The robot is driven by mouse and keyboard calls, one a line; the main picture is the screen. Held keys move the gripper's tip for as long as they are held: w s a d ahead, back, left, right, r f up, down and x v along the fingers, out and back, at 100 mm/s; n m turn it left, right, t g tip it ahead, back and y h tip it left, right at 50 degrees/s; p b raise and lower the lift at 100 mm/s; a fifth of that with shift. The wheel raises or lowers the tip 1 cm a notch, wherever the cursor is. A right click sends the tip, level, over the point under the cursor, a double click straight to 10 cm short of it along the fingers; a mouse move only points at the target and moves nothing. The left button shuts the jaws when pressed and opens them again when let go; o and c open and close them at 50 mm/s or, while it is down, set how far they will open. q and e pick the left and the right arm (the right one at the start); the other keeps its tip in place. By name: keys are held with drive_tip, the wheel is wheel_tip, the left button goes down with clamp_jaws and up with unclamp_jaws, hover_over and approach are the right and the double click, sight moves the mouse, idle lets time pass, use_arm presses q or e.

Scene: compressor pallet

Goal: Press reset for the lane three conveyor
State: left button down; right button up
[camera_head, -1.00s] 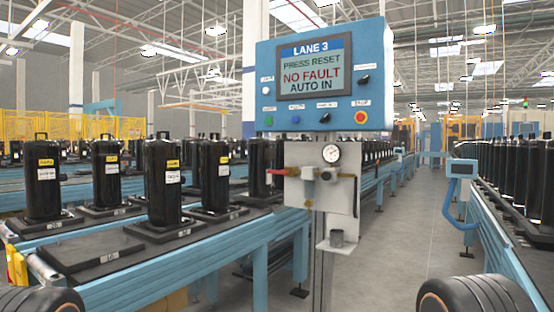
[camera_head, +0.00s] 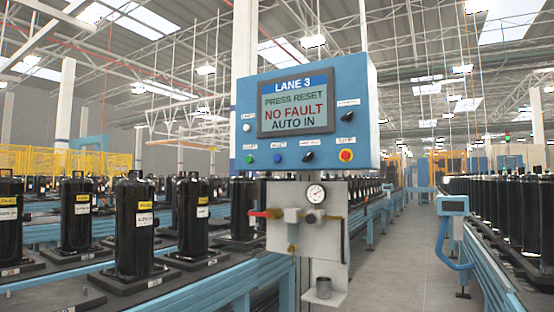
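The blue lane 3 control box (camera_head: 358,120) stands upright on a post ahead, slightly right of centre. Its screen (camera_head: 296,103) reads "LANE 3, PRESS RESET, NO FAULT, AUTO IN". Along its lower edge are a green button (camera_head: 250,159), a blue button (camera_head: 278,158) whose small label seems to read reset, a black selector (camera_head: 308,156) and a red button in a yellow ring (camera_head: 346,155). A white button or lamp (camera_head: 247,127) is left of the screen; a black selector (camera_head: 346,116) is right of it. Neither gripper shows in the head view.
Below the box is a plate with a pressure gauge (camera_head: 315,193), a red-handled valve (camera_head: 266,214) and a small cup (camera_head: 323,288). Conveyors with black compressors (camera_head: 134,226) run on the left. A smaller blue panel (camera_head: 453,206) stands by the right conveyor (camera_head: 495,265). Grey aisle floor (camera_head: 402,270) is open between.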

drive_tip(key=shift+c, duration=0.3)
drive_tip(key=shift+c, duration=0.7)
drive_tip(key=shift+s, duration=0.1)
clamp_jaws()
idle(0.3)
